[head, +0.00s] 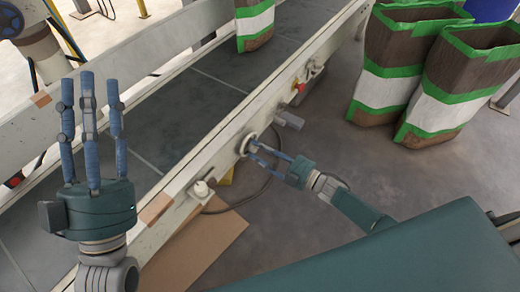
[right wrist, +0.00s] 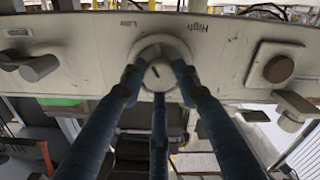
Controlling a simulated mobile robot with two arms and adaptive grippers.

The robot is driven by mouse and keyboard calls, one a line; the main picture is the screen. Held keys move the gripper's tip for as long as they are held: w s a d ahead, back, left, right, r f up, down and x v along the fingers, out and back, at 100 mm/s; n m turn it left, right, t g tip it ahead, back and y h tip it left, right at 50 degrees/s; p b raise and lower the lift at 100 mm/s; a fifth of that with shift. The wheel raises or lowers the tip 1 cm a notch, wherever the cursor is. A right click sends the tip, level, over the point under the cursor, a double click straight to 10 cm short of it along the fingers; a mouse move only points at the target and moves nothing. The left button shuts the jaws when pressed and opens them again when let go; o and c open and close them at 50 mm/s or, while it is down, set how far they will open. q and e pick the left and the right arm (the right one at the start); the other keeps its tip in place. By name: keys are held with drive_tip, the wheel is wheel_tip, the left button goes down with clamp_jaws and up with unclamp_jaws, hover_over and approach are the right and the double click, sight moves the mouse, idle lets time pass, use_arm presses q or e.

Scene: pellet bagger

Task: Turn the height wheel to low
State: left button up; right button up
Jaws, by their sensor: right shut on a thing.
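The height wheel (head: 245,145) is a pale round knob on the side rail of the conveyor. In the right wrist view the wheel (right wrist: 168,48) shows a small dark mark on its hub, with "Low" printed to the upper left and "High" to the upper right. Which label the mark points at, I cannot tell. My right gripper (head: 254,149) is shut on the wheel; its blue fingers (right wrist: 160,90) sit around the rim and hide part of it. My left gripper (head: 91,82) is open and empty, fingers pointing up, in front of the conveyor at the left.
The conveyor belt (head: 168,112) runs diagonally, with a green-striped bag (head: 254,22) at its far end. Two more bags (head: 388,75) (head: 462,85) stand on the floor at the right. A red button (head: 300,87) sits further along the rail. A cardboard sheet (head: 196,252) lies below.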

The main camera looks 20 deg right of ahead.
drive_tip(key=shift+s+a, duration=0.2)
drive_tip(key=shift+a, duration=0.05)
drive_tip(key=o, duration=1.1)
drive_tip(key=shift+o, duration=0.4)
drive_tip(key=shift+w, duration=0.1)
drive_tip(key=shift+d, duration=0.1)
drive_tip(key=shift+d, duration=0.1)
drive_tip(key=v, duration=1.1)
drive_tip(key=shift+s+d, duration=0.25)
drive_tip(key=shift+s, duration=0.1)
